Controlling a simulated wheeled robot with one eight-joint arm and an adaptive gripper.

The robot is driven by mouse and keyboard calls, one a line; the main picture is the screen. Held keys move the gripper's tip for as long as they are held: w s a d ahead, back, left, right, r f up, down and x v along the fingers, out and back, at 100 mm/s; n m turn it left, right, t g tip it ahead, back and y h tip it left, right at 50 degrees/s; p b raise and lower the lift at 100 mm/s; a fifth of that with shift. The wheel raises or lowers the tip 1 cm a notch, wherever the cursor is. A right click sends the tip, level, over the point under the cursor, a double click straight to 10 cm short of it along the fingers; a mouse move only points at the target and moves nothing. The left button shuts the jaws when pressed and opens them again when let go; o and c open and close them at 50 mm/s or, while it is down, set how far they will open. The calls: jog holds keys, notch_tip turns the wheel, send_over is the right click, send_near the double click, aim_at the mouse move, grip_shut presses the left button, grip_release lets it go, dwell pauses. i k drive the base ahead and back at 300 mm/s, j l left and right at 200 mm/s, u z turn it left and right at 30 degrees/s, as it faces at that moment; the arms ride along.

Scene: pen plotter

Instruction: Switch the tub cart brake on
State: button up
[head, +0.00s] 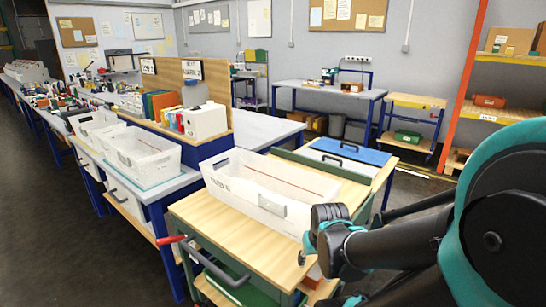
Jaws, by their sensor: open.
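The tub cart (190,217) stands in the lower middle of the head view, with a pale wooden top and a green-grey frame. A white tub (247,205) with lettering on its side sits on it. A lever with a red grip (172,239) sticks out at the cart's left end, tilted, beside a dark push handle (215,268). I cannot read its on or off position. My arm reaches in from the right, with its dark wrist over the cart's near right corner. My gripper's fingers cannot be made out. The cart's lower right part is hidden behind my arm.
A long blue-framed bench (160,195) with white tubs (140,155) runs along the left. An orange-post shelf (468,85) is at the right. Dark floor (60,250) is free at the left.

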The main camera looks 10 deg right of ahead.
aim_at(162, 241)
jog(key=l, duration=1.9)
jog(key=u, duration=1.55)
jog(key=i+j, duration=0.3)
jog(key=i+l+z, duration=0.05)
